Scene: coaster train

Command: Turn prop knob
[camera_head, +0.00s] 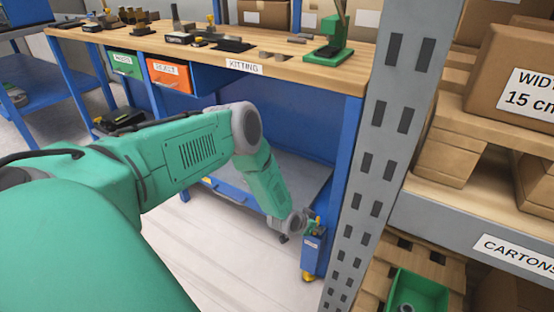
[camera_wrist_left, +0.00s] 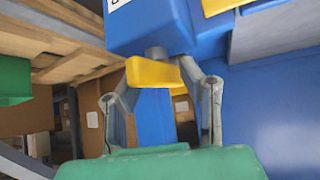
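The prop knob is a yellow bar on a short grey shaft. It shows in the left wrist view (camera_wrist_left: 153,74), joined to a blue box (camera_wrist_left: 150,27). In the head view this blue box (camera_head: 313,252) with a white label stands low beside the bench leg. My left gripper (camera_head: 310,226) is at the top of the box. In the left wrist view the two fingers of my left gripper (camera_wrist_left: 158,80) meet the two ends of the knob, so it looks shut on it. My right gripper is in neither view.
A grey shelf upright (camera_head: 380,140) stands close right of the box. The wooden bench (camera_head: 200,50) with tools is above and behind, its leg (camera_head: 344,180) just beside the box. Cartons (camera_head: 510,75) and a green bin (camera_head: 418,292) are at right. Floor at left is clear.

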